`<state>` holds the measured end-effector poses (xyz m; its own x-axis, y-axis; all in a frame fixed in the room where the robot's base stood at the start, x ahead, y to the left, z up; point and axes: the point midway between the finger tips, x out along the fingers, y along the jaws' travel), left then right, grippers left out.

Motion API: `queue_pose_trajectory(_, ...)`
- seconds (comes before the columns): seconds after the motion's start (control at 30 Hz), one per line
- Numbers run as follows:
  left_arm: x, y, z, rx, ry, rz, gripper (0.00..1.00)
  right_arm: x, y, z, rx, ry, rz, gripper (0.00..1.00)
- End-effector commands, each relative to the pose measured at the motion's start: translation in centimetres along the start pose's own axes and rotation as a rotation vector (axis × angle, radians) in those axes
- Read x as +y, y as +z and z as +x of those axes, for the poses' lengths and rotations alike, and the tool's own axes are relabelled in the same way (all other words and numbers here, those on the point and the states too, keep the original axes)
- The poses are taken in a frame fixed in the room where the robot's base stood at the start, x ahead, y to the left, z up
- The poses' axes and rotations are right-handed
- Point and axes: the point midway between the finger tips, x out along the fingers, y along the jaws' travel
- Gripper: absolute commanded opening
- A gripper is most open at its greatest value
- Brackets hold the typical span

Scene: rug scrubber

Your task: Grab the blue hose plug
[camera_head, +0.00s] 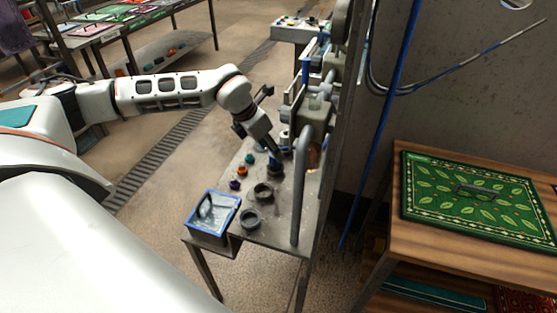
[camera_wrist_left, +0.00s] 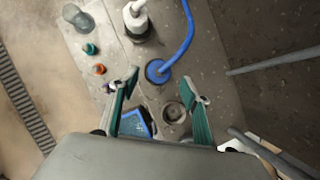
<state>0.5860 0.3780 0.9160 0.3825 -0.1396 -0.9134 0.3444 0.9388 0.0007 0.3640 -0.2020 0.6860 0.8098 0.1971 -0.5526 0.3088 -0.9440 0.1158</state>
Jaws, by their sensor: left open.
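The blue hose plug (camera_wrist_left: 158,71) shows in the left wrist view as a round blue piece on the grey metal table, with a blue hose (camera_wrist_left: 188,25) rising from it. My left gripper (camera_wrist_left: 160,87) is open, with its two green-backed fingers apart and the plug seen between and slightly beyond the tips. Nothing is held. In the head view my left gripper (camera_head: 276,151) points down over the table near the machine and largely hides the plug. I cannot tell the exact height gap. My right gripper is not in view.
The metal table (camera_head: 282,232) carries dark ring sockets (camera_head: 250,218), small teal, orange (camera_head: 242,171) and purple knobs, and a blue-rimmed box (camera_head: 213,214). A vertical grey pipe (camera_head: 299,195) stands on the right side. A wooden shelf with a green rug (camera_head: 478,200) is further right.

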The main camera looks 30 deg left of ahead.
Motion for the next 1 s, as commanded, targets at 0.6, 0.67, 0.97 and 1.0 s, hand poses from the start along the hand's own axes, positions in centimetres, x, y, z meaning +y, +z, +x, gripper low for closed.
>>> queue_pose_trajectory(0.6, 0.3, -0.2, 6.1, 0.000, -0.001, 0.000, 0.47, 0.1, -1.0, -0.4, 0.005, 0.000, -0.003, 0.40)
queue_pose_trajectory(0.67, 0.3, -0.2, 6.1, -0.001, -0.001, 0.000, 0.47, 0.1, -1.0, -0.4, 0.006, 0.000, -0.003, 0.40)
queue_pose_trajectory(0.97, 0.3, -0.2, 6.0, -0.001, -0.001, 0.000, 0.02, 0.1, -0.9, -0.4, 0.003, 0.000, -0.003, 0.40)
queue_pose_trajectory(1.0, 0.3, -0.2, 6.0, -0.001, -0.001, 0.000, 0.02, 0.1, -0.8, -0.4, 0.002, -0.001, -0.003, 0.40)
